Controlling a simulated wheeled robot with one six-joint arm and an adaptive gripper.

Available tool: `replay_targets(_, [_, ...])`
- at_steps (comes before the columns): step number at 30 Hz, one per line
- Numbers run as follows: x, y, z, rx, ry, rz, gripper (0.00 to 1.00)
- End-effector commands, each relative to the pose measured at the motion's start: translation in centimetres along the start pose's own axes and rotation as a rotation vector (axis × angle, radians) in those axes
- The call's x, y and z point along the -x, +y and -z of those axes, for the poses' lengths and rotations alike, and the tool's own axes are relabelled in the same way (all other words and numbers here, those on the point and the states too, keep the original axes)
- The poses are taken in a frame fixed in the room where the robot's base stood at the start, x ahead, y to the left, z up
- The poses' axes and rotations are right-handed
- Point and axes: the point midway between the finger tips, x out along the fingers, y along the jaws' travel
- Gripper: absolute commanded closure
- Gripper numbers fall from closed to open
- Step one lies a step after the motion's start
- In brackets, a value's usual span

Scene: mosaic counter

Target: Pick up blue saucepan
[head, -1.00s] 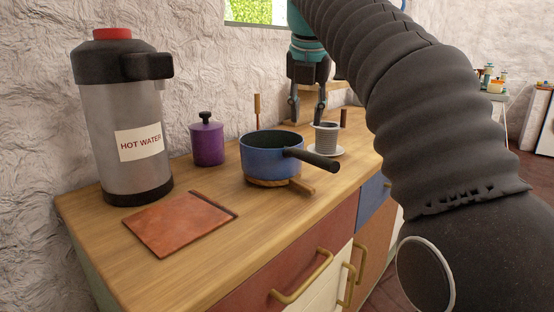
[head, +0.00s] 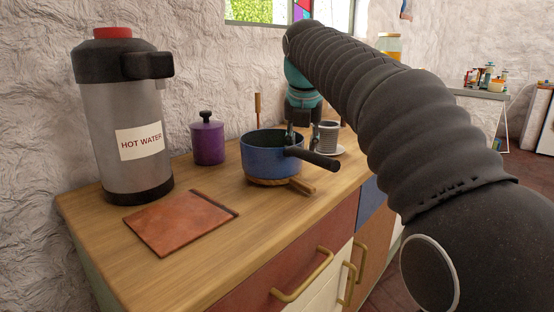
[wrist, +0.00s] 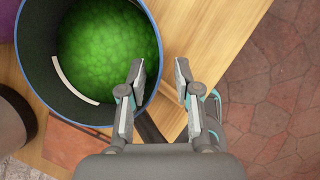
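The blue saucepan (head: 266,158) stands upright on a round wooden trivet (head: 272,181) on the counter. Its black handle (head: 316,158) points to the front right. In the wrist view the saucepan's rim (wrist: 24,62) is at the upper left, with green contents (wrist: 108,45) inside. My gripper (wrist: 162,82) is open and empty, with its two fingers apart. The left finger overlaps the pan's right rim in that view, and the handle passes partly hidden beneath the fingers. In the head view my gripper (head: 301,138) is down behind the saucepan's right side, its fingertips partly hidden.
A striped cup (head: 328,137) on a saucer stands close right of my gripper. A purple canister (head: 207,140) and a hot water dispenser (head: 124,115) stand to the left. A reddish board (head: 180,222) lies in front. The counter's front right is bare.

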Motion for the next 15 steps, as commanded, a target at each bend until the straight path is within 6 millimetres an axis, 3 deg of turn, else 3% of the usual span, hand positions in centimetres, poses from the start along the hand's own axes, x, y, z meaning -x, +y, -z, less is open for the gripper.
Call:
replay_targets(6, [-3.2, -0.1, 0.1, 0.000, 0.003, 0.001, 0.68])
replay_targets(15, [-4.2, 0.0, 0.0, 0.000, 0.001, 0.000, 0.68])
